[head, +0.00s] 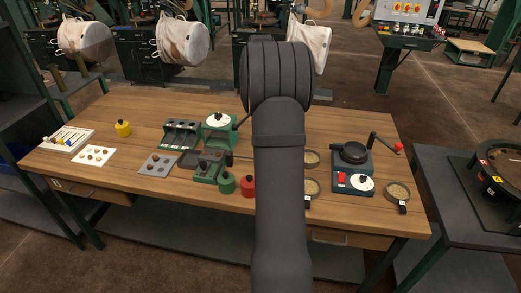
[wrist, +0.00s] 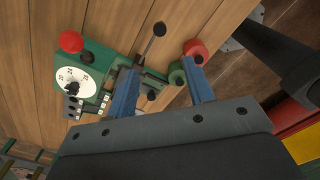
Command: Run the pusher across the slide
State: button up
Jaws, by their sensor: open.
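My gripper (wrist: 162,68) shows in the wrist view with its two blue fingers apart, open and empty. Between and beyond the fingers is part of a small green unit (wrist: 147,78) with dark knobs and a thin rod ending in a black knob (wrist: 159,29). In the head view, a low green unit (head: 207,167), seemingly the slide, stands mid-table with a dark rod toward the right. I cannot tell for sure which part is the pusher. The fingers partly cover the unit in the wrist view. My arm hides the gripper in the head view.
A green dial unit (head: 219,126) stands behind the low unit. Green (head: 226,183) and red (head: 248,185) cylinders stand beside it; in the wrist view they are near the right finger. A dark crank unit (head: 353,167) and round dishes (head: 398,192) are at right.

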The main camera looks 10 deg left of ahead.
notch_tip(320, 180, down, 17)
jog(key=shift+r, duration=0.1)
dwell(0.3)
jog(key=shift+a, duration=0.1)
grip_shut()
